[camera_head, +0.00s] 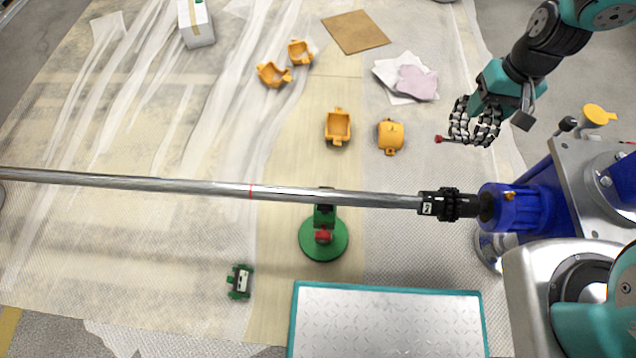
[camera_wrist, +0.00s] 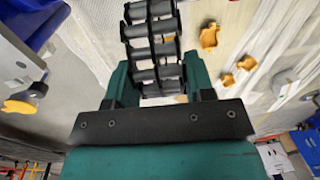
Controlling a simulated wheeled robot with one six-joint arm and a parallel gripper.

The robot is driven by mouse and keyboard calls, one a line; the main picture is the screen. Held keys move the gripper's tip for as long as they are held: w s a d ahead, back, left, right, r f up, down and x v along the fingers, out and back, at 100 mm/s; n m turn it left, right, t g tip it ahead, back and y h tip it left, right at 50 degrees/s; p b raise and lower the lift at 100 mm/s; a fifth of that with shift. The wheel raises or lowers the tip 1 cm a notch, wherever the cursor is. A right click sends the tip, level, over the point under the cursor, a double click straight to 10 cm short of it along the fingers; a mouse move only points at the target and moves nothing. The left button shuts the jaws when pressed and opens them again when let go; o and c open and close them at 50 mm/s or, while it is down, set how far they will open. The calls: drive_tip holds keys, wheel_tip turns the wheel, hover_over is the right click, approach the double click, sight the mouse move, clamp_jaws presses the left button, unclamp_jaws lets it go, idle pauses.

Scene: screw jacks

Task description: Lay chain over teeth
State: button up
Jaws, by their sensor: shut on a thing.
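A dark chain of metal rollers (camera_head: 461,122) hangs in a loop from my gripper (camera_head: 484,108). In the wrist view the chain (camera_wrist: 152,48) runs up the middle between the two teal fingers of my gripper (camera_wrist: 160,78), which are shut on it. A black ring with a toothed look (camera_head: 448,204) sits on the right end of the long steel shaft (camera_head: 330,197), beside a blue housing (camera_head: 515,207). My gripper and the chain are above and to the right of this ring in the head view, apart from it. The ring's fine teeth are too small to make out.
A green screw jack (camera_head: 323,240) stands under the shaft. Yellow brackets (camera_head: 337,126) lie beyond it, with pink cloth (camera_head: 417,82) farther back. A teal-edged plate (camera_head: 387,322) lies in front. A red-knobbed lever (camera_head: 439,139) shows near the chain.

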sight(467, 137)
drive_tip(key=f+b, duration=1.3)
drive_tip(key=shift+w, duration=0.2)
drive_tip(key=shift+r, duration=0.15)
